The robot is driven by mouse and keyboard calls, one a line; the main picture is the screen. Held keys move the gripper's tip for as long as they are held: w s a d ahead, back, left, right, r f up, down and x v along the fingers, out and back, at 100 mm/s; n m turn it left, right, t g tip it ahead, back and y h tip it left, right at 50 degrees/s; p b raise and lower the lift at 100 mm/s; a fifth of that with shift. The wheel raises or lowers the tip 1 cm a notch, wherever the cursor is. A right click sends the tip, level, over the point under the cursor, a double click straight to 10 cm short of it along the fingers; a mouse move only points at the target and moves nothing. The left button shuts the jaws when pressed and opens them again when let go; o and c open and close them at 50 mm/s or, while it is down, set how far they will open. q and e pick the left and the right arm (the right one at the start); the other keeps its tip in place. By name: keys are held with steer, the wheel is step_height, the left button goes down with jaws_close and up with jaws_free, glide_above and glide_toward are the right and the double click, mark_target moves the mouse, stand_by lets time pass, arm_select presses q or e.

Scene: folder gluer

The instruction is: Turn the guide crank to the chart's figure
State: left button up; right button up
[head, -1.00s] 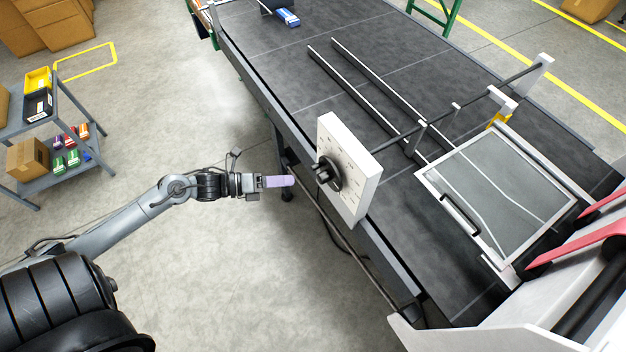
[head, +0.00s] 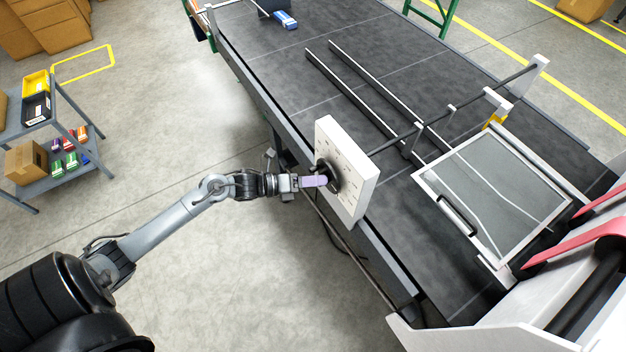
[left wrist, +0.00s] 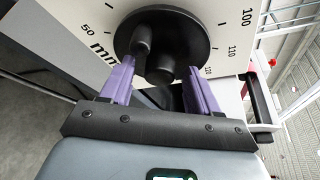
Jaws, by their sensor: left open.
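The guide crank (left wrist: 165,40) is a round black disc with a black knob (left wrist: 160,68) and a dark bar-like part. It sits on a white dial plate (head: 352,165) at the side of the machine. In the left wrist view the plate carries printed figures, among them 50, 100 and 110, and "mm". My left gripper (head: 325,181) has purple fingers and is open at the crank. In the left wrist view the fingers (left wrist: 160,88) stand either side of the knob. I cannot tell whether they touch it. My right gripper is not in view. No chart can be made out.
The dark conveyor bed (head: 290,70) carries two long guide rails (head: 365,95) and a cross rod. A framed clear cover (head: 500,190) lies to the right, near red arms (head: 575,240). A cart (head: 45,130) stands at the left. The floor between is clear.

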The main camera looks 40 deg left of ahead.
arm_select(q)
steer(key=c, duration=1)
steer(key=shift+c, duration=0.2)
